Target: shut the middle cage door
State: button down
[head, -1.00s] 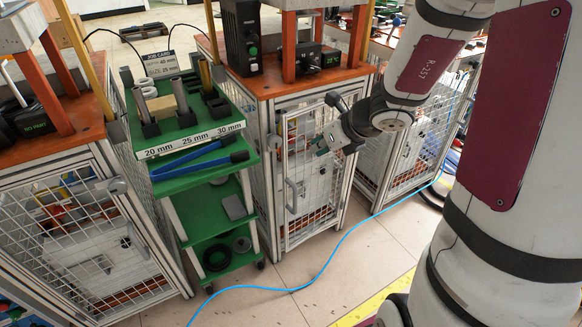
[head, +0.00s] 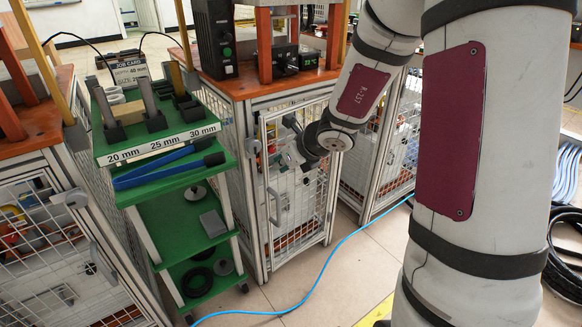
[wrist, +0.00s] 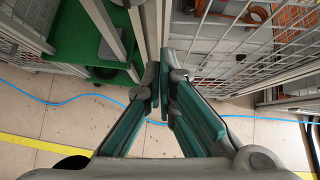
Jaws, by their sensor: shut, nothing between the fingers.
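The middle cage door (head: 316,205) is a mesh panel in a light metal frame, on the cage under the middle orange bench. Its grey handle (head: 274,206) is on its left side. The door looks near its frame; whether it is fully flush I cannot tell. My gripper (head: 284,160) is in front of the door's upper part, above and right of the handle; contact is unclear. In the wrist view my gripper (wrist: 164,82) shows teal fingers, shut with nothing held. A pale upright post (wrist: 153,30) shows beyond the fingertips, with mesh to the right.
A green cart (head: 180,219) with tools stands left of the middle cage. The left cage (head: 55,235) is beyond it. A blue hose (head: 335,258) runs across the floor in front of the cages. A heater unit (head: 215,38) sits on the bench above.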

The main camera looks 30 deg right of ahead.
aim_at(265, 156)
jog(key=shift+w+a+r, duration=0.1)
jog(key=shift+w+a, duration=0.1)
jog(key=shift+w, duration=0.6)
jog(key=shift+w+a+r, duration=0.1)
jog(key=shift+w+a, duration=0.05)
jog(key=shift+w, duration=0.6)
jog(key=shift+w+a, duration=0.2)
jog(key=shift+w, duration=0.35)
jog(key=shift+w+a, duration=0.15)
jog(key=shift+w, duration=0.4)
jog(key=shift+s, duration=0.1)
